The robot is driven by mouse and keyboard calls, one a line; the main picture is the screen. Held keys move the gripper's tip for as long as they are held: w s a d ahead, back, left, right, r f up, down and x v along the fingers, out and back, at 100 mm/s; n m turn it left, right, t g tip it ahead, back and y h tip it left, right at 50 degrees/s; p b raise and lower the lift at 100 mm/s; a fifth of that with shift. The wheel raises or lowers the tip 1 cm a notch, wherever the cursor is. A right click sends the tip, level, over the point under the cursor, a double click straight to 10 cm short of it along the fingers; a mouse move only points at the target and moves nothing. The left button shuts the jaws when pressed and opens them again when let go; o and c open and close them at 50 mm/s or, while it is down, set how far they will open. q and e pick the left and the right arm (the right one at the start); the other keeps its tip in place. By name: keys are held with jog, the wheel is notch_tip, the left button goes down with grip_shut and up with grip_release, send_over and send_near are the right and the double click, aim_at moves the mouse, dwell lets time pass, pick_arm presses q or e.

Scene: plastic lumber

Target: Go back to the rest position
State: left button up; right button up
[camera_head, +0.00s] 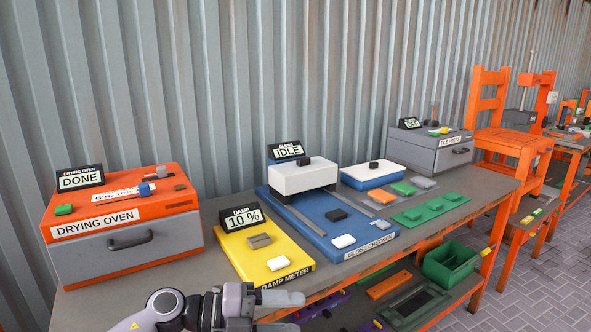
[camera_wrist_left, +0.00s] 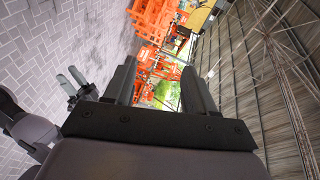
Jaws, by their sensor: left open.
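My left gripper (camera_head: 288,311) shows at the bottom of the head view, in front of the bench edge, below the yellow damp meter. In the left wrist view its two dark fingers (camera_wrist_left: 158,90) stand apart with nothing between them. A second grey gripper (camera_wrist_left: 72,84), seemingly my right one, shows at the left of that view, small and side-on; its opening is unclear. It is not seen in the head view.
The bench carries an orange drying oven (camera_head: 125,227) reading DONE, a damp meter (camera_head: 272,271) reading 10 %, a blue gloss checker (camera_head: 316,237) and a grey drawer unit (camera_head: 421,156). A green bin (camera_head: 451,265) sits on the lower shelf. Floor (camera_head: 545,270) at right is clear.

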pick_arm(q)
jog(key=s+a+f+n+t+y, duration=0.4)
jog(key=s+a+f+n+y, duration=0.2)
jog(key=s+a+f+n, duration=0.3)
jog(key=s+a+f+n+t+y, duration=0.3)
jog(key=s+a+f+n+y, duration=0.4)
jog(key=s+f+n, duration=0.5)
notch_tip(320, 180, down, 4)
jog(key=a+n, duration=0.2)
jog(key=n, duration=0.6)
jog(key=shift+a+n+t+y, duration=0.3)
jog(key=shift+n+t, duration=0.1)
jog(key=shift+w+r, duration=0.1)
dwell(0.8)
